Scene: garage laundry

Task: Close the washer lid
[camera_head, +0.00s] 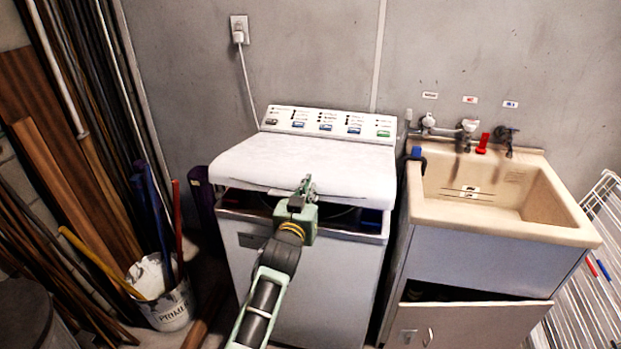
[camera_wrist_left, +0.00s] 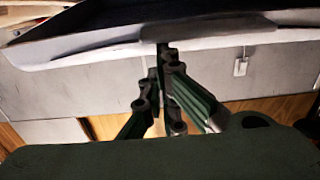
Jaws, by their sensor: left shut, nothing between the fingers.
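The washer (camera_head: 300,270) stands against the grey wall. Its white lid (camera_head: 290,160) is lowered most of the way, with a dark gap below its front edge where the tub opening partly shows. My left gripper (camera_head: 307,186) is at the lid's front edge, right of its middle, with its fingers shut and empty. In the left wrist view the shut fingers (camera_wrist_left: 165,52) reach up to a pale edge that looks like the lid (camera_wrist_left: 200,38). I cannot tell whether they touch it. My right gripper is not in view.
A beige sink (camera_head: 480,200) on a cabinet with an ajar door (camera_head: 465,322) stands close on the right. A white bucket (camera_head: 165,300) with poles stands at the left, near leaning boards (camera_head: 60,150). A white drying rack (camera_head: 585,290) is at the far right.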

